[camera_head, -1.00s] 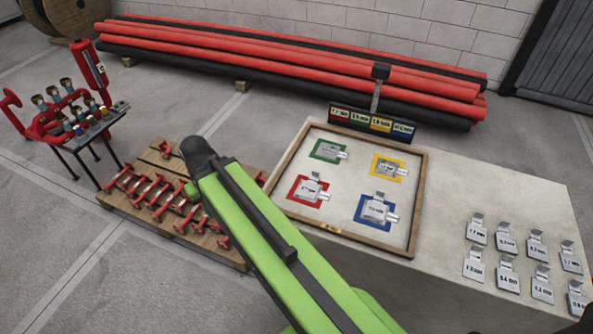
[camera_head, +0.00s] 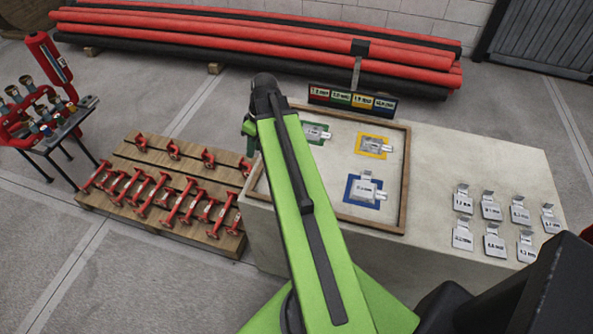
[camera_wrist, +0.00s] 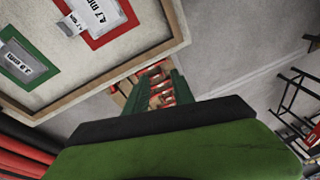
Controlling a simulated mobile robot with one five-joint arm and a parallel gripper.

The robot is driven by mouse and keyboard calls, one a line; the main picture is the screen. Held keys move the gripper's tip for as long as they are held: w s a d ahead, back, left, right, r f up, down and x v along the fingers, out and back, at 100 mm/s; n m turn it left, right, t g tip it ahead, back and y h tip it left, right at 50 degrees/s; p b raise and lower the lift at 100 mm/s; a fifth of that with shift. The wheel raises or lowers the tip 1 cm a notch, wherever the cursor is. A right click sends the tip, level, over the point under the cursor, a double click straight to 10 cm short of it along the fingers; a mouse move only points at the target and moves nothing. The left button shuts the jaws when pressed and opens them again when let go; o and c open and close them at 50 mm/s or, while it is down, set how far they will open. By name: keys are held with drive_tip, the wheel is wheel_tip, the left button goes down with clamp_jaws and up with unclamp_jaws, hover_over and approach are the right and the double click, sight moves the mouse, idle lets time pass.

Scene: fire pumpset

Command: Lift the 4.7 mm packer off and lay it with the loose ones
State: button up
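The 4.7 mm packer (camera_wrist: 95,15) is a silver plate on a red square (camera_wrist: 126,18) in the framed tray (camera_head: 402,190). It shows at the top of the wrist view; in the head view my arm hides it. My gripper (camera_wrist: 154,88) is open and empty, its green fingers apart, just outside the tray's wooden edge and clear of the packer. In the head view its green part shows left of the arm's end.
The tray also holds packers on green (camera_head: 314,134), yellow (camera_head: 373,146) and blue (camera_head: 364,189) squares. A colour-labelled sign (camera_head: 352,99) stands behind it. Bare bench top (camera_head: 440,150) lies between tray and loose packers. A pallet of red fittings (camera_head: 165,195) is left of the bench.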

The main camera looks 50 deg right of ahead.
drive_tip(key=s+d+r+n+t, duration=0.1)
drive_tip(key=s+d, duration=0.5)
drive_tip(key=d, duration=0.4)
drive_tip(key=s+d+r+n+t, duration=0.15)
drive_tip(key=s+d, duration=0.35)
drive_tip(key=d, duration=0.6)
drive_tip(key=b+x, duration=0.3)
drive_tip(key=x, duration=0.1)
drive_tip(key=b+x, duration=0.7)
drive_tip(key=x, duration=0.1)
drive_tip(key=shift+s+a+f, duration=0.1)
drive_tip(key=shift+s+f, duration=0.1)
drive_tip(key=shift+s, duration=0.1)
drive_tip(key=shift+w+a+f+b, duration=0.1)
drive_tip(key=shift+w+f+b, duration=0.15)
drive_tip(key=shift+b, duration=0.25)
drive_tip(key=b+x, duration=0.4)
drive_tip(key=x, duration=0.1)
drive_tip(key=shift+s+d+f+b, duration=0.1)
drive_tip(key=shift+s+d+b, duration=0.05)
drive_tip(key=shift+d+b, duration=0.2)
drive_tip(key=shift+a+f, duration=0.1)
drive_tip(key=shift+r, duration=0.2)
clamp_jaws()
